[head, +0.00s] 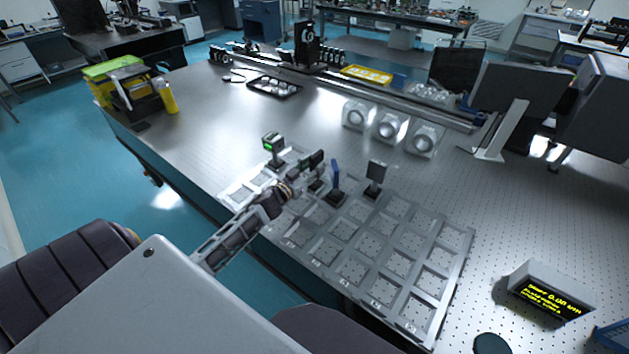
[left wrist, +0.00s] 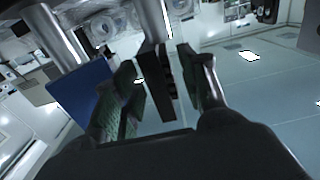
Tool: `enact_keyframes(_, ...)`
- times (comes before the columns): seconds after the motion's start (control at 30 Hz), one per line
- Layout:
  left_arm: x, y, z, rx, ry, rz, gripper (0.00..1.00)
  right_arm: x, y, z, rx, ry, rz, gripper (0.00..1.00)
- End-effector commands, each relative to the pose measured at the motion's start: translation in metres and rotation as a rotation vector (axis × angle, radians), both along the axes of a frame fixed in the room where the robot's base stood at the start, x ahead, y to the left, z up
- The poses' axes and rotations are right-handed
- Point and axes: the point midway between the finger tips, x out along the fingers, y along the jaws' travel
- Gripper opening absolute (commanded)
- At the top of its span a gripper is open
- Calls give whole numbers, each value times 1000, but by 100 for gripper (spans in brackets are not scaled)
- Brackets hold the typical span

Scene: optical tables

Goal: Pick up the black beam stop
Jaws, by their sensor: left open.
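The black beam stop (left wrist: 155,84) is a dark upright block on a silver post. In the left wrist view it stands between the two fingers of my left gripper (left wrist: 160,82), which is open around it. In the head view my left gripper (head: 308,168) is at the row of mounted parts. The beam stop's post and base (head: 316,186) show there, but its head is hard to tell from the fingers. Whether a finger touches it I cannot tell. My right gripper is not in view.
A blue plate (head: 335,171) on a mount stands close to the right of the gripper, also in the left wrist view (left wrist: 80,95). A dark square plate (head: 376,171) stands farther right, a green-faced device (head: 273,144) to the left. The slotted tray (head: 456,242) has several empty slots in front.

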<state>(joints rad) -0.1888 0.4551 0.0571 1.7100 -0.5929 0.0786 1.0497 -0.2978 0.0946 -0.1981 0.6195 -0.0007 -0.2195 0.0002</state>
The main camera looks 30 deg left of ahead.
Motion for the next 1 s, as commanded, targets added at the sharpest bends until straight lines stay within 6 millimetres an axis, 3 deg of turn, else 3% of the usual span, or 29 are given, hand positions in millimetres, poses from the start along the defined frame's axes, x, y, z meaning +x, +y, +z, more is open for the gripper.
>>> enact_keyframes(0.43, 22, -1, 0, 0, 0, 0, 43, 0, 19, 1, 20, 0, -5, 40)
enact_keyframes(0.87, 21, -2, 0, 0, 0, 0, 43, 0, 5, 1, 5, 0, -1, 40)
enact_keyframes(1.0, 21, -2, 0, 0, 0, 0, 25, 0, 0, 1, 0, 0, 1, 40)
